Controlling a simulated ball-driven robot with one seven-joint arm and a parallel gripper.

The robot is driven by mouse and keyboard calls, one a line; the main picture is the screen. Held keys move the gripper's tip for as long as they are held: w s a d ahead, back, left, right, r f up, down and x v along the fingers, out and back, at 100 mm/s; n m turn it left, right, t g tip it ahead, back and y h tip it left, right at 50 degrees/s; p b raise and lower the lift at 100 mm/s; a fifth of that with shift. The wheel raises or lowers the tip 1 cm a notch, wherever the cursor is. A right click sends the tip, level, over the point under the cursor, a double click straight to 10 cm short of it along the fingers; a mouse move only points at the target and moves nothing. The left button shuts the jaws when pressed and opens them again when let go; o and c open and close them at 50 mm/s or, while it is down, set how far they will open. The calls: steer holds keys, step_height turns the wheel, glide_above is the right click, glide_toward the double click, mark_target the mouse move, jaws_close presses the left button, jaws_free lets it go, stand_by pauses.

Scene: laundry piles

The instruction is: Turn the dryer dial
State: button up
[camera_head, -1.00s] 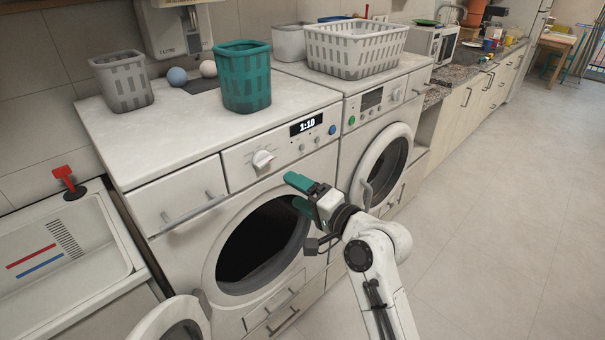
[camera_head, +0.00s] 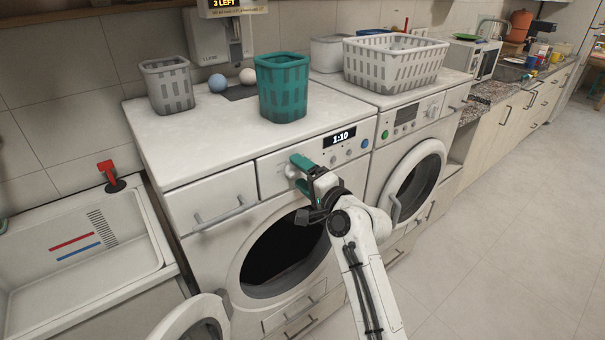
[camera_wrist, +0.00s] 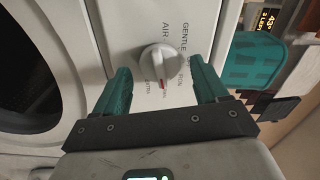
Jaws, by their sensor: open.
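The dryer dial (camera_wrist: 159,63) is a round white knob with a raised grip bar and a red mark, with printed labels around it, including AIR and GENTLE. In the head view the dial (camera_head: 291,171) is partly hidden by my gripper. My gripper (camera_head: 297,173) is open with teal fingers at the dryer's front panel. In the wrist view the two fingers of my gripper (camera_wrist: 158,88) stand on either side of the dial, with gaps between them and the knob. The dryer (camera_head: 190,143) shows 1:10 on its display (camera_head: 340,137), and its round door stands open.
A teal basket (camera_head: 282,88), a grey basket (camera_head: 167,85) and two balls stand on the dryer top. A second machine (camera_head: 412,150) on the right carries a white basket (camera_head: 394,60). A sink (camera_head: 80,240) is at left. Floor at right is clear.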

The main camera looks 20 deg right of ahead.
steer(key=shift+c, duration=0.2)
steer(key=c, duration=1)
steer(key=shift+f+n+b, duration=0.15)
steer(key=shift+n+b, duration=0.25)
steer(key=shift+b, duration=0.05)
steer(key=n+b, duration=0.2)
steer(key=shift+n+b, duration=0.4)
steer(key=n+b, duration=0.3)
steer(key=n, duration=0.1)
steer(key=shift+n+b, duration=0.3)
steer(key=shift+b, duration=0.05)
steer(key=n+b, duration=0.3)
steer(key=n, duration=0.1)
steer(key=shift+a, duration=0.1)
steer(key=shift+r+n+b, duration=0.2)
steer(key=shift+n+b, duration=0.95)
steer(key=shift+n, duration=0.65)
